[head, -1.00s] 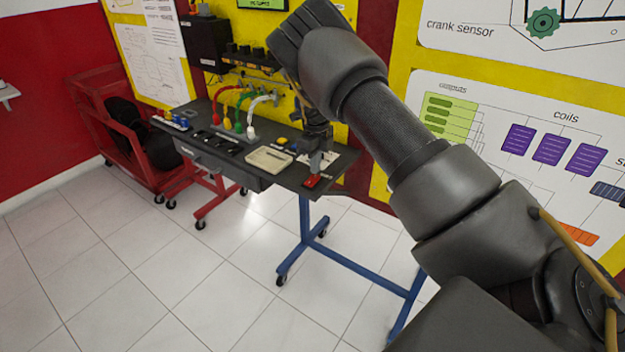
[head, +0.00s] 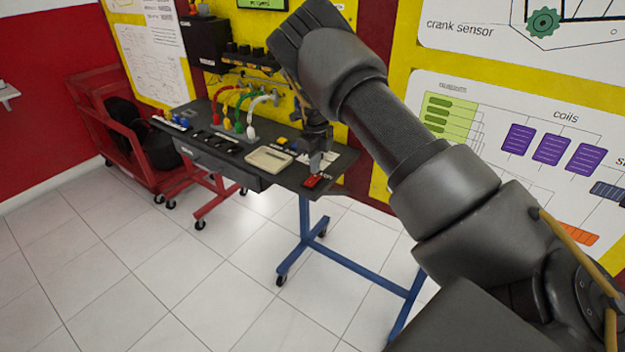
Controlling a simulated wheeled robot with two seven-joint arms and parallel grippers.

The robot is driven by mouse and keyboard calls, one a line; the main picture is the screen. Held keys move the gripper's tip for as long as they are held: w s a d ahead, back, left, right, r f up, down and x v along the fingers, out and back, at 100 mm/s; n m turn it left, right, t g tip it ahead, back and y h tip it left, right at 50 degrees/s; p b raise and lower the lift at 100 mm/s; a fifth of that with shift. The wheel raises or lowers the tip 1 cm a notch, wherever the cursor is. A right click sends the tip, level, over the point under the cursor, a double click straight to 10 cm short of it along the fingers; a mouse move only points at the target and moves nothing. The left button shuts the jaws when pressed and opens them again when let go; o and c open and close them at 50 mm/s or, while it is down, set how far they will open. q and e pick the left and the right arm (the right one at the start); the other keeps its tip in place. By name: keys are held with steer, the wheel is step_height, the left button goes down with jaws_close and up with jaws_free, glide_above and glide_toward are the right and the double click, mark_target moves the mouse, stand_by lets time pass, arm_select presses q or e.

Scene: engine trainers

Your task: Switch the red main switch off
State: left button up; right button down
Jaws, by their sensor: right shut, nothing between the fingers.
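The red main switch (head: 312,182) sits at the near right corner of the dark bench top (head: 283,180). It is small in the head view, and I cannot tell which way its rocker is tipped. My right gripper (head: 316,170) points down just over the switch, shut and empty. Its fingertips are at or very near the switch's back edge; I cannot tell whether they touch it. My left gripper is out of view.
A pale tray (head: 269,159) and a yellow button (head: 281,141) are on the bench left of my gripper. Colored cables (head: 240,110) rise behind them. A red cart (head: 105,130) stands at the far left. The tiled floor in front is clear.

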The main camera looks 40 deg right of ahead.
mark_target(315, 176)
steer(key=shift+f+b, duration=0.4)
steer(key=shift+f, duration=0.5)
stand_by(0.3)
steer(key=shift+r+p, duration=2.8)
steer(key=shift+r, duration=0.75)
